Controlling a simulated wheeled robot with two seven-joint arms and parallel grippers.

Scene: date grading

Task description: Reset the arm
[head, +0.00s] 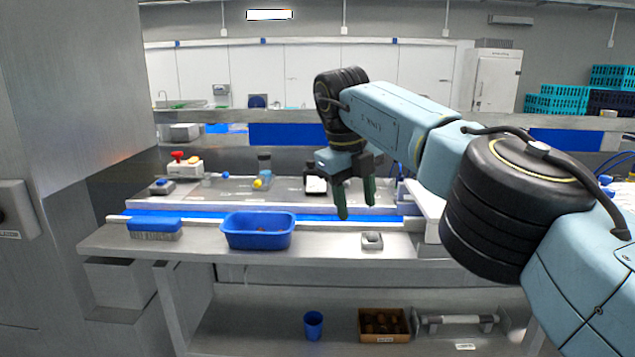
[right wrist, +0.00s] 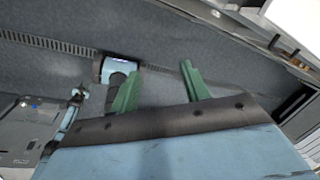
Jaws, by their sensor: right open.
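My right arm comes in from the right in the head view and reaches over the steel bench. Its gripper (head: 356,198) points down with its two green fingers apart, and nothing is between them. It hangs in front of the blue conveyor strip, above the bench. In the right wrist view the two green fingers of the right gripper (right wrist: 160,88) are spread with grey floor behind them. My left gripper does not show in either view.
A blue bin (head: 258,243) and a blue brush (head: 155,226) sit on the bench (head: 330,243), left of the gripper. A small metal dish (head: 372,241) sits near the gripper. The lower shelf holds a blue cup (head: 313,325) and a brown box (head: 384,338).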

